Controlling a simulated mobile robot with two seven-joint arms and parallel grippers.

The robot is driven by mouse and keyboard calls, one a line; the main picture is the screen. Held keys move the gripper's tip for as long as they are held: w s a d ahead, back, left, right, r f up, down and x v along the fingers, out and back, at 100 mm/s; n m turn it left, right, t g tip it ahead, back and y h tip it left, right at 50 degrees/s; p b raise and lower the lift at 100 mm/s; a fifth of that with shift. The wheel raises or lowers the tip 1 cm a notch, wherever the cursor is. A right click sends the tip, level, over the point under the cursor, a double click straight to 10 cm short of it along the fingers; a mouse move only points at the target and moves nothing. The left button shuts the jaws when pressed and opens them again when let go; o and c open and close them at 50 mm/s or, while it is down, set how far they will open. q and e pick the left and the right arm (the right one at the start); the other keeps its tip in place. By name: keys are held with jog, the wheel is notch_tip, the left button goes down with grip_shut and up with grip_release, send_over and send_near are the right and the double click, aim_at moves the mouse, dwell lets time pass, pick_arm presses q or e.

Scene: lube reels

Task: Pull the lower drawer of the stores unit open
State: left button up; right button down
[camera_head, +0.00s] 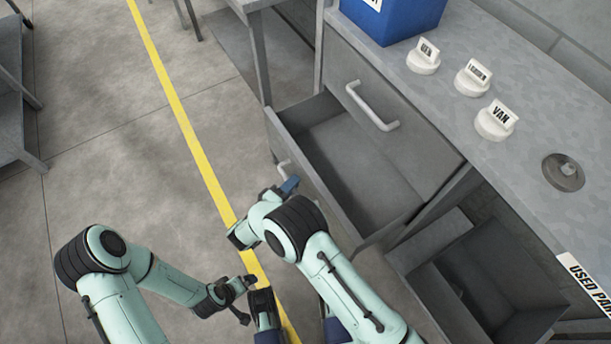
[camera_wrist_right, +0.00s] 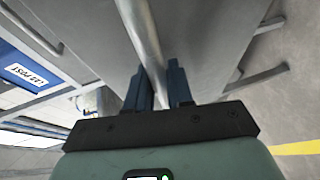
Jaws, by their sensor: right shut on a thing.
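The grey stores unit has an upper drawer (camera_head: 400,135) that is closed, with a pale bar handle (camera_head: 372,108). The lower drawer (camera_head: 345,170) below it stands pulled well out, and its visible inside is empty. My right gripper (camera_head: 288,186) is at the lower drawer's front. In the right wrist view its blue fingers (camera_wrist_right: 154,88) are shut around the lower drawer's handle (camera_wrist_right: 143,35). In the head view my right arm hides part of the drawer front, and a bit of the handle (camera_head: 283,167) shows. My left gripper (camera_head: 246,298) is low, away from the unit; its jaw opening is unclear.
On the worktop stand a blue bin (camera_head: 395,18), three white labelled knobs, one marked VAN (camera_head: 496,121), and a round metal fitting (camera_head: 563,171). An open grey bin (camera_head: 490,275) is below right. The floor left of the drawer, with a yellow line (camera_head: 170,95), is clear.

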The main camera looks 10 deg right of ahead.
pick_arm(q)
jog(key=shift+w+a+f, duration=0.25)
jog(key=shift+w+a, duration=0.05)
jog(key=shift+a, duration=0.05)
pick_arm(e)
jog(key=s+a, duration=0.2)
jog(key=a, duration=0.4)
jog(key=shift+s+a, duration=0.15)
jog(key=shift+s, duration=0.05)
jog(key=c, duration=1.4)
grip_release()
